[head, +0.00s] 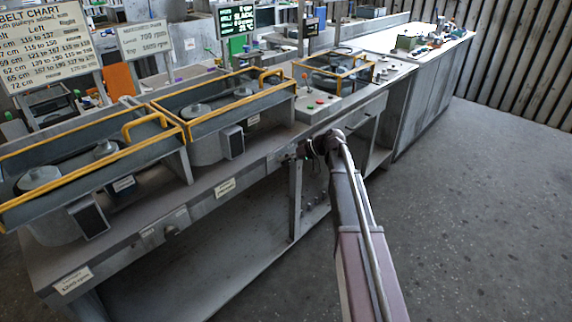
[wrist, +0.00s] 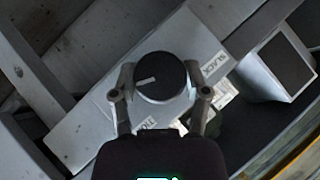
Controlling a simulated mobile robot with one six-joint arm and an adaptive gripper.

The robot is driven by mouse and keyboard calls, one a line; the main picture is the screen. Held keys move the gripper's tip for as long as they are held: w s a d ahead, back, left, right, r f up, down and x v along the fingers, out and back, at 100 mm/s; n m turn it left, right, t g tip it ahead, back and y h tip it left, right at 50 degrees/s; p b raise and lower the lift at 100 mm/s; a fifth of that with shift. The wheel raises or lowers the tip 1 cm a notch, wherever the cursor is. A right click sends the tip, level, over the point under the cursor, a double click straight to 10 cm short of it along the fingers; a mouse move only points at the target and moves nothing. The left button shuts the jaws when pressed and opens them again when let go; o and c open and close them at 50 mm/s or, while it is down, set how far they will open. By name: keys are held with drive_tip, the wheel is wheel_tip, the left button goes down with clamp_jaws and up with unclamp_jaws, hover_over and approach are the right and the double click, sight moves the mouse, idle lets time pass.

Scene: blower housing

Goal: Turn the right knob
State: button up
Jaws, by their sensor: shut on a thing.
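The right knob (wrist: 160,72) is a round dark knob with a pale pointer line, in the middle of the wrist view. The pointer aims toward the left of that picture, slightly down. A label reading SLACK (wrist: 214,65) is to its upper right; another, partly hidden and seemingly reading TIGHT (wrist: 152,124), is below. My gripper (wrist: 160,88) is shut on the knob, one finger on each side. In the head view my gripper (head: 306,151) is at the bench's front panel, and my arm's end hides most of the knob.
Yellow-framed housings (head: 215,105) stand on the bench above. A board headed BELT CHART (head: 50,45) and a green-lettered screen (head: 237,19) stand behind. The floor (head: 470,200) at the right is clear.

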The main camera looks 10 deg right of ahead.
drive_tip(key=shift+m+y, duration=0.3)
drive_tip(key=shift+s+a, duration=0.1)
drive_tip(key=o, duration=1.2)
drive_tip(key=shift+c, duration=0.2)
drive_tip(key=s+f+m+g+h, duration=0.1)
drive_tip(key=s+f+h, duration=0.25)
drive_tip(key=s, duration=0.65)
drive_tip(key=s+f+m+g+h, duration=0.15)
drive_tip(key=s+h, duration=0.25)
drive_tip(key=s, duration=0.5)
drive_tip(key=s+f+m+g+h, duration=0.15)
drive_tip(key=s+f+h, duration=0.25)
drive_tip(key=s, duration=0.6)
wheel_tip(320, 180, up, 17)
drive_tip(key=p, duration=1.6)
drive_tip(key=shift+a+f+n+p, duration=0.15)
drive_tip(key=shift+n+p, duration=0.25)
